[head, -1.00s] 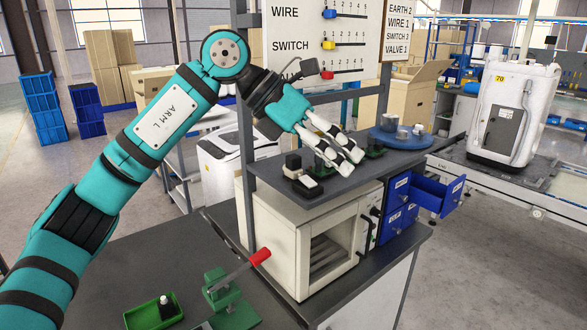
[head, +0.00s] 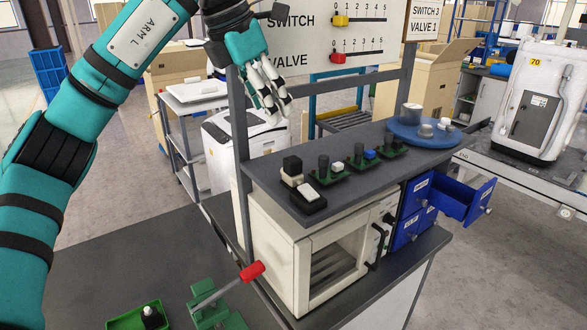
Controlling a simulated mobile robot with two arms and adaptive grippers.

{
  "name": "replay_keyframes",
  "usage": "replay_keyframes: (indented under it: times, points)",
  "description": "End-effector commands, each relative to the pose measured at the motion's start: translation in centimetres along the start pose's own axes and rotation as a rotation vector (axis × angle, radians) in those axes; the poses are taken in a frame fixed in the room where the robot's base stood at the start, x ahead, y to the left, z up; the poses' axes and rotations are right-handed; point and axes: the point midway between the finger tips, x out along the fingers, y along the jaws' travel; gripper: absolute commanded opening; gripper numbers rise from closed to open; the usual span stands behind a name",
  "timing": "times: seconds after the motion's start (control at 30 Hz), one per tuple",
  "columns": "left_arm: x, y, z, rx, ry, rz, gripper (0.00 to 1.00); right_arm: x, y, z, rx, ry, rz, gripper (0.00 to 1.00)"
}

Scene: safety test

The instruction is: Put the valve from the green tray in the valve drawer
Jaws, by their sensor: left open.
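The green tray (head: 120,323) is at the bottom left on the dark bench, cut by the picture edge. A small black part with a white top (head: 152,316), apparently the valve, stands in it. Blue drawers (head: 411,214) sit at the right end of the bench, under the shelf. An upper drawer (head: 466,199) is pulled out; the labels are too small to read. My left gripper (head: 277,112) is open and empty, fingers pointing down, in the air left of the shelf, well above the tray. My right gripper is not in view.
A green press with a red-ended lever (head: 252,271) stands right of the tray. A white oven-like box (head: 315,262) is under the shelf. The shelf (head: 330,192) bears several small parts and a blue round plate (head: 422,138). A shelf post (head: 238,165) stands near my left gripper.

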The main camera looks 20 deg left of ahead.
Motion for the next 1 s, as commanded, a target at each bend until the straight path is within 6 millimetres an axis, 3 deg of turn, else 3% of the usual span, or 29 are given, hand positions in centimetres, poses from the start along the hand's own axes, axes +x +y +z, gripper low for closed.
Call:
replay_keyframes:
  times: [0.3,0.57,0.77,1.0]
  points:
    - [6.5,-0.1,0.0,-0.001,0.003,-0.002,0.56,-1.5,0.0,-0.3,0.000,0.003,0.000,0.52]
    - [8.4,-0.1,0.0,0.000,0.001,-0.002,0.56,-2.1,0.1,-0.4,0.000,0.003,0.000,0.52]
    - [11.1,-0.4,-0.2,0.000,0.004,-0.003,0.56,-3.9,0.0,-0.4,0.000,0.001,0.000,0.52]
    - [13.2,-0.3,-0.2,-0.001,-0.001,-0.002,0.56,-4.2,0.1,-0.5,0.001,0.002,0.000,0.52]
